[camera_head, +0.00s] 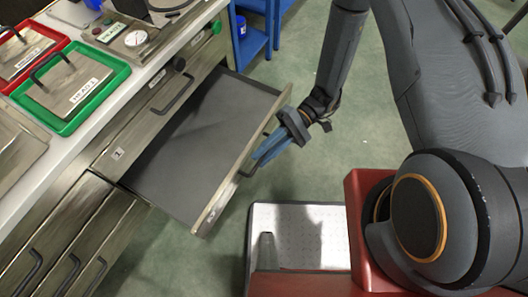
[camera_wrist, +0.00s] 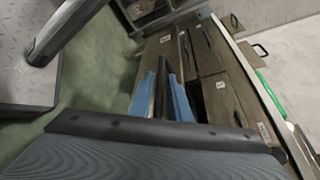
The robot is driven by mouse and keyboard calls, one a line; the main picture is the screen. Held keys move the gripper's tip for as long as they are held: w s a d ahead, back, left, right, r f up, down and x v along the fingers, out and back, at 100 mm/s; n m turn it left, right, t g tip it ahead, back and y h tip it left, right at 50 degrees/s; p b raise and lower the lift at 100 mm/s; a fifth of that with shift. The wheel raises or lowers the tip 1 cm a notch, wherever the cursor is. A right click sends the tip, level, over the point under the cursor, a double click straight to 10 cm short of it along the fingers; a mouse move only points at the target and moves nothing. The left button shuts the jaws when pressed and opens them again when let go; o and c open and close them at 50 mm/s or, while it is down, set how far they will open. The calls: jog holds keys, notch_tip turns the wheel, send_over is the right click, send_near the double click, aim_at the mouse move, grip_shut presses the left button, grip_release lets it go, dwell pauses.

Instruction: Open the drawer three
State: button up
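A wooden drawer (camera_head: 195,140) with a grey, empty inside is pulled far out of the cabinet (camera_head: 140,125) in the head view. Its front panel (camera_head: 212,208) carries a dark bar handle (camera_head: 246,170). My gripper (camera_head: 265,155) is at this handle, its blue fingers partly covering it. In the wrist view my gripper (camera_wrist: 163,100) has a blue finger on each side of a narrow dark bar, which looks like the handle. The small number plates are too small to read, so I cannot tell which drawer is three.
Closed drawers (camera_head: 75,245) with dark handles lie at the lower left. A blue shelf (camera_head: 250,40) stands behind. Green floor is clear beyond the drawer.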

jog(key=b+v, duration=0.1)
jog(key=v, duration=0.6)
jog(key=shift+w+d, duration=0.3)
dwell(0.4)
jog(key=d+r+m+t+h+p, duration=0.1)
jog(key=d+r+t+h+p, duration=0.2)
jog(key=r, duration=1.1)
jog(key=s+d+r+m+t+h+p, duration=0.1)
jog(key=d+r+t+h+p, duration=0.2)
jog(key=d+r+t+h, duration=0.4)
jog(key=shift+d+r+m+t+h+p, duration=0.35)
jog(key=shift+d+r+h, duration=0.25)
jog(key=shift+d+r, duration=2.9)
jog(key=shift+a+r, duration=0.8)
jog(key=shift+a, duration=0.05)
